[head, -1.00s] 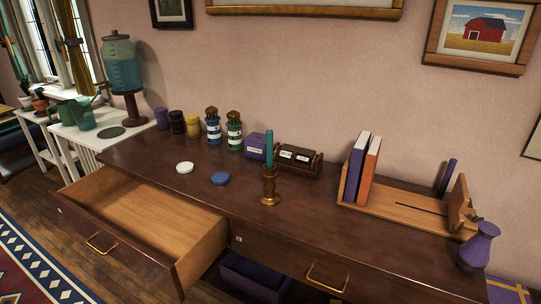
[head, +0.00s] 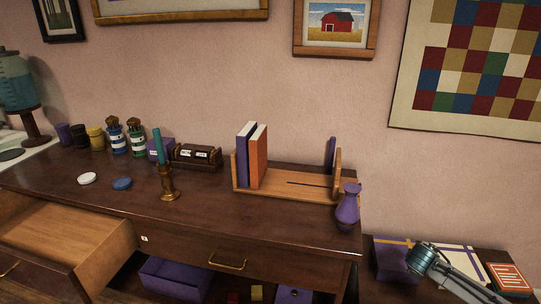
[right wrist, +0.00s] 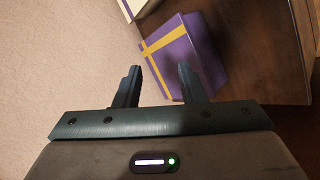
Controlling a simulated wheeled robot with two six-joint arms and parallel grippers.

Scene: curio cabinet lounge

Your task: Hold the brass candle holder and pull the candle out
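The brass candle holder (head: 170,187) stands upright on the dark wooden cabinet top (head: 215,215) in the head view. A teal candle (head: 158,145) stands in it, leaning slightly left. My right arm comes in at the lower right of the head view, beside the cabinet and well away from the holder. In the right wrist view my right gripper (right wrist: 160,78) has its two fingers spread with nothing between them. A purple box with a yellow ribbon (right wrist: 180,52) lies beyond the fingertips. My left gripper is not in view.
An open drawer (head: 65,235) juts out at lower left.

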